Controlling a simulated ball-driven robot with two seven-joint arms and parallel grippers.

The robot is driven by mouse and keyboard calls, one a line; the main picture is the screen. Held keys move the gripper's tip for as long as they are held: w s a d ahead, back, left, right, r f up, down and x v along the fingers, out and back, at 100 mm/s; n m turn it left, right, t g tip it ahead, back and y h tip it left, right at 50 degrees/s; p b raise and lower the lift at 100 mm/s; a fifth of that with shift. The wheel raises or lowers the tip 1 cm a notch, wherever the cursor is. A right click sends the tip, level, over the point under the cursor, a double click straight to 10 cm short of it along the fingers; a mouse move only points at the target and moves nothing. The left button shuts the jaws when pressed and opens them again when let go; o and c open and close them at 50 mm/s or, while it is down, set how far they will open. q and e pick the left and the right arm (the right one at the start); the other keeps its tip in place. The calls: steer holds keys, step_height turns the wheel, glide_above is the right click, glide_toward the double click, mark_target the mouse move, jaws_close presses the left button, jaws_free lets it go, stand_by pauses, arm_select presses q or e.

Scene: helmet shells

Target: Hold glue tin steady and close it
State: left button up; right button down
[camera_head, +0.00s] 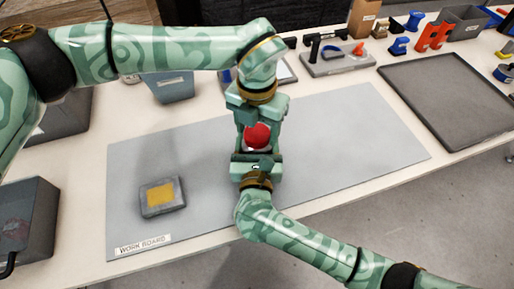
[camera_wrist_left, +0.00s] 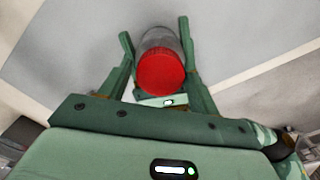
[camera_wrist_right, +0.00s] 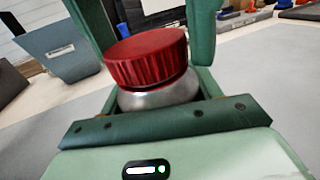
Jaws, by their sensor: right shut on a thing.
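The glue tin, a silver can (camera_wrist_right: 160,93) with a ribbed red lid (camera_wrist_right: 146,57) on top, stands upright over the work board. Its red lid also shows between my two grippers in the head view (camera_head: 257,136) and in the left wrist view (camera_wrist_left: 161,73). My right gripper (camera_head: 256,158) is shut on the tin's body from the near side. My left gripper (camera_head: 257,105) comes in from the far side, with its fingers spread on either side of the tin and lid, apart from it. I cannot tell how tightly the lid sits.
The grey work board (camera_head: 340,140) has free room left and right. A grey block with a yellow top (camera_head: 163,196) lies on its left. A blue-grey bin (camera_head: 172,88) stands behind, a dark box (camera_head: 28,225) at left. An empty dark tray (camera_head: 445,98) lies at right; tools stand at the back.

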arm_select(q)
steer(key=shift+o, duration=0.6)
steer(key=shift+r, duration=0.1)
step_height(320, 180, up, 12)
arm_select(e)
steer(key=shift+c, duration=1.3)
jaws_free()
steer(key=shift+s, duration=0.1)
